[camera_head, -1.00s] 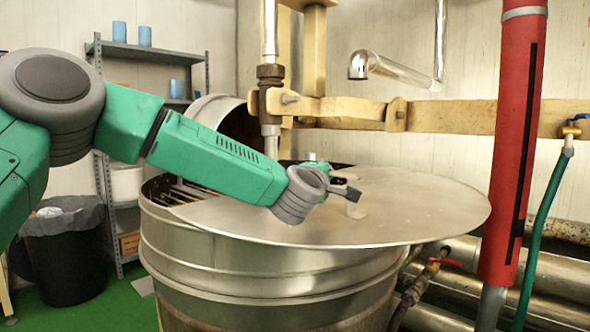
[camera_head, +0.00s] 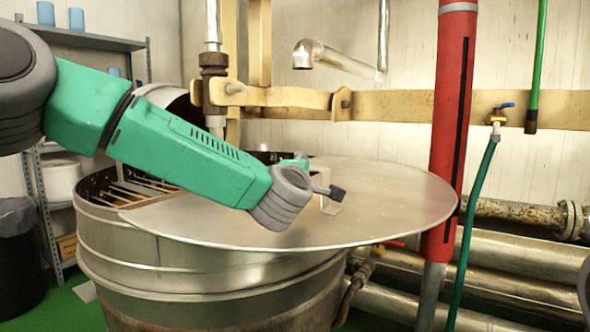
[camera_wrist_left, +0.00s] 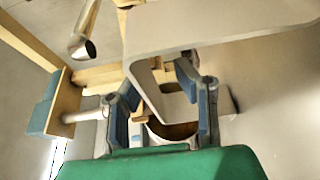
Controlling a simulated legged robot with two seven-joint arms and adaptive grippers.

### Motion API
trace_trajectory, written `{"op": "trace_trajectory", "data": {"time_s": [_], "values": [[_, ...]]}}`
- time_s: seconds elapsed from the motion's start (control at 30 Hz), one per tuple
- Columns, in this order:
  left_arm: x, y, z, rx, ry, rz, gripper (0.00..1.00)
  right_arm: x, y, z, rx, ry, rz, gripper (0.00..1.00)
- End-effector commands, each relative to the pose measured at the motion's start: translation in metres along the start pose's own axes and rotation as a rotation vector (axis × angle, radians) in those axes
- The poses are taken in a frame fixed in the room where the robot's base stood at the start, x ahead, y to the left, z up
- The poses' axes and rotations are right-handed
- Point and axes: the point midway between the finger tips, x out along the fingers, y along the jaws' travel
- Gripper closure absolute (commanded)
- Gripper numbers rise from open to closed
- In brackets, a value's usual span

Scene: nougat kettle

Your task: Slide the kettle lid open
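The kettle (camera_head: 190,285) is a large round metal vat. Its flat, round metal lid (camera_head: 390,205) sits shifted to the right, overhanging the rim on that side. At the left the kettle is uncovered and a barred grate (camera_head: 130,188) shows. A bent metal handle (camera_head: 332,207) stands on the lid and looms large in the left wrist view (camera_wrist_left: 150,75). My left gripper (camera_head: 325,188) is at the handle. In the left wrist view its fingers (camera_wrist_left: 162,108) are apart, with part of the handle between them; contact is unclear. My right gripper is out of view.
A red post (camera_head: 450,130) stands close by the lid's right edge. A yellow beam (camera_head: 390,104) and a vertical pipe (camera_head: 214,90) are behind the kettle. Large metal pipes (camera_head: 490,260) and a green hose (camera_head: 472,230) are at the right. A shelf (camera_head: 90,40) and dark bin (camera_head: 18,265) are left.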

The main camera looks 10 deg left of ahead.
Motion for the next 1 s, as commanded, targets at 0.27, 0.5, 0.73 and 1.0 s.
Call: {"op": "trace_trajectory", "data": {"time_s": [0.27,0.5,0.73,1.0], "values": [[-0.002,0.004,-0.007,-0.006,0.007,0.008,0.74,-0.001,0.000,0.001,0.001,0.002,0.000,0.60],[-0.032,0.004,-0.006,-0.004,0.004,0.007,0.74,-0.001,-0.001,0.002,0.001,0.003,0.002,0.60],[-0.081,0.002,0.000,0.000,0.003,0.005,0.74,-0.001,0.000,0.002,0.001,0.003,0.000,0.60],[-0.114,0.000,0.002,0.000,0.003,0.003,0.74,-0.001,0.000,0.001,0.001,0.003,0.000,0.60]]}}
